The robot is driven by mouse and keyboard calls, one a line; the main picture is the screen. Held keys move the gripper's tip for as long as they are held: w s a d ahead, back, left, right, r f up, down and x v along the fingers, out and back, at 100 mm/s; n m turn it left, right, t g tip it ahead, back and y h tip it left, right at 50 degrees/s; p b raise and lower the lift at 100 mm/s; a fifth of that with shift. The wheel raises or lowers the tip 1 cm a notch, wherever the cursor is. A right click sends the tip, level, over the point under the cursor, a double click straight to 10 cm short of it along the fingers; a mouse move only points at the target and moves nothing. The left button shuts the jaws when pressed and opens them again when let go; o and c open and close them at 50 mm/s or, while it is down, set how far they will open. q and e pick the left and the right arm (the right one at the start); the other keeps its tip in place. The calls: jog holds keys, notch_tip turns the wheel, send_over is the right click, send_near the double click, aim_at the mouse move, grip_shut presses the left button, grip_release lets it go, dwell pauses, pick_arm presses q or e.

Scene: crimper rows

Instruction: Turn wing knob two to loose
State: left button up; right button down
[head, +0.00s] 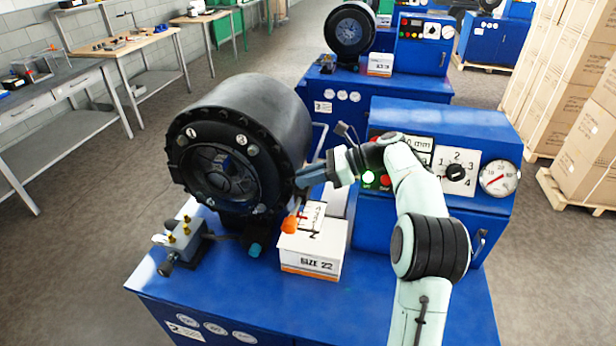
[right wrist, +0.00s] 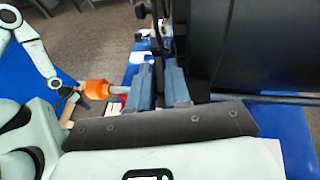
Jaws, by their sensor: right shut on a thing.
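The black round crimper head (head: 225,165) stands on the blue bench, with numbered round marks on its front face. My right gripper (head: 308,176) is at the right edge of that face. In the right wrist view my right gripper (right wrist: 159,88) has its blue-grey fingers closed on a thin dark part (right wrist: 158,70). I cannot tell whether that part is wing knob two, as the fingers hide most of it. My left gripper does not show.
An orange-tipped lever (head: 289,224) is just below my right gripper and a white SIZE 22 box (head: 314,255) stands beneath. The control cabinet (head: 440,125) with dial and gauge is to the right. Another crimper (head: 350,30) stands behind; cartons (head: 570,110) line the right.

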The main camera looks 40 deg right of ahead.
jog(key=shift+w+r+n+g+y, duration=0.1)
jog(key=shift+w+n+g+y, duration=0.05)
jog(key=shift+n+g+y, duration=0.7)
jog(key=shift+n, duration=0.25)
jog(key=c, duration=1.2)
grip_release()
jog(key=shift+o, duration=0.2)
jog(key=shift+m+t+h, duration=0.25)
jog(key=shift+m, duration=0.15)
